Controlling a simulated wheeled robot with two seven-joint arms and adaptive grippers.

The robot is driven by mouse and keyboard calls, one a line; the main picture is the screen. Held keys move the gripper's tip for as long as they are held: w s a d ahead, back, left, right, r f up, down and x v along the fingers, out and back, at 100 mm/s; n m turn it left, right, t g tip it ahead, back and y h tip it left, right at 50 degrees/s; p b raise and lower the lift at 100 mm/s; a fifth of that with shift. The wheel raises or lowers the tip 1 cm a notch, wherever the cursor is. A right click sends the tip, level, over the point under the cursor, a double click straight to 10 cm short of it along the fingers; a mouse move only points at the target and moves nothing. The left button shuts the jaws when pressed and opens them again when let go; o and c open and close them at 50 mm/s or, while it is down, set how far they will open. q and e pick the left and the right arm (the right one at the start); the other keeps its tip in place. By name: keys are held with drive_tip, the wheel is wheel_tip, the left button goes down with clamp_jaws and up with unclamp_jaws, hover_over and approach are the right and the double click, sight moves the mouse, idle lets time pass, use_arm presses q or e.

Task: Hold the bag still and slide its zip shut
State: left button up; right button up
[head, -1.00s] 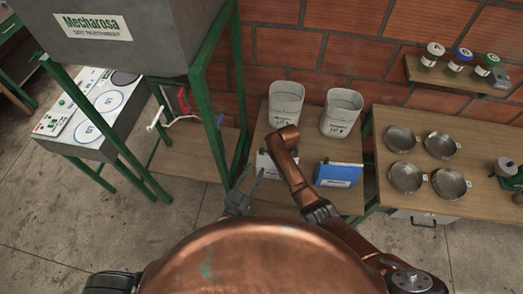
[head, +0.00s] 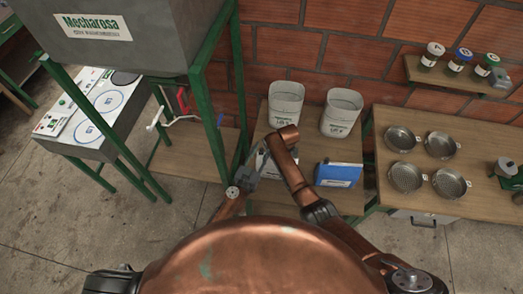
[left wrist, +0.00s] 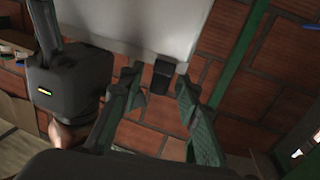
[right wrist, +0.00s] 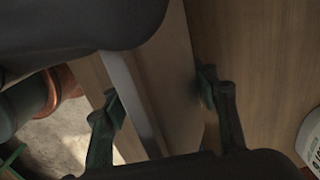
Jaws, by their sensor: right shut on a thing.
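The white bag (head: 262,164) stands on the wooden table, partly hidden behind my arms. In the left wrist view the pale bag (left wrist: 140,22) fills the top, with a black block, seemingly the zip slider (left wrist: 162,76), at its edge. My left gripper (head: 249,176) is beside the bag. Its two fingers (left wrist: 160,84) are open, one on each side of the black block with gaps showing. My right gripper (right wrist: 160,98) is shut on the bag (right wrist: 150,75), with a finger on either side. In the head view it is hidden behind my arm.
A blue bag (head: 338,175) stands on the table (head: 300,148) to the right. Two pale buckets (head: 286,104) (head: 341,113) stand behind. A green-framed machine (head: 212,80) rises at the left. Several round sieves (head: 404,178) lie on the right table.

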use_arm(q)
drive_tip(key=shift+c, duration=0.2)
clamp_jaws()
idle(0.6)
